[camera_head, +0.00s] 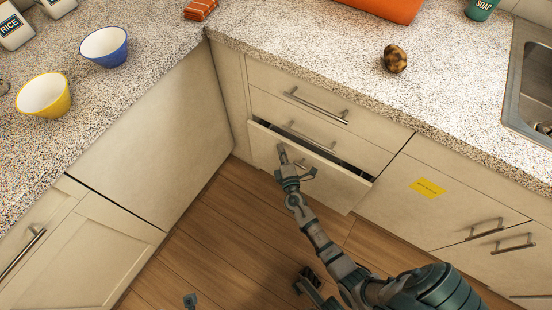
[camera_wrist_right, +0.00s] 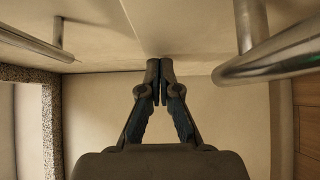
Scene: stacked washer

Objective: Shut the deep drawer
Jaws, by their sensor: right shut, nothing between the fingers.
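The deep drawer (camera_head: 335,180) is the bottom one of the stack in the cabinet corner. It stands partly out, with a dark gap along its top edge. My right gripper (camera_head: 282,152) is at the upper left of its front. In the right wrist view the fingers (camera_wrist_right: 160,68) are together and empty, with their tips at or very close to a pale panel. I cannot tell whether they touch. A small dark tip (camera_head: 190,300) at the bottom edge of the head view may be my left gripper; its fingers are not readable.
The drawers above have bar handles (camera_head: 315,105) and look shut. Bar handles flank the fingers in the right wrist view, one on the left (camera_wrist_right: 30,42) and one on the right (camera_wrist_right: 275,60). The counter (camera_head: 330,50) overhangs; the wooden floor (camera_head: 225,235) in front is open.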

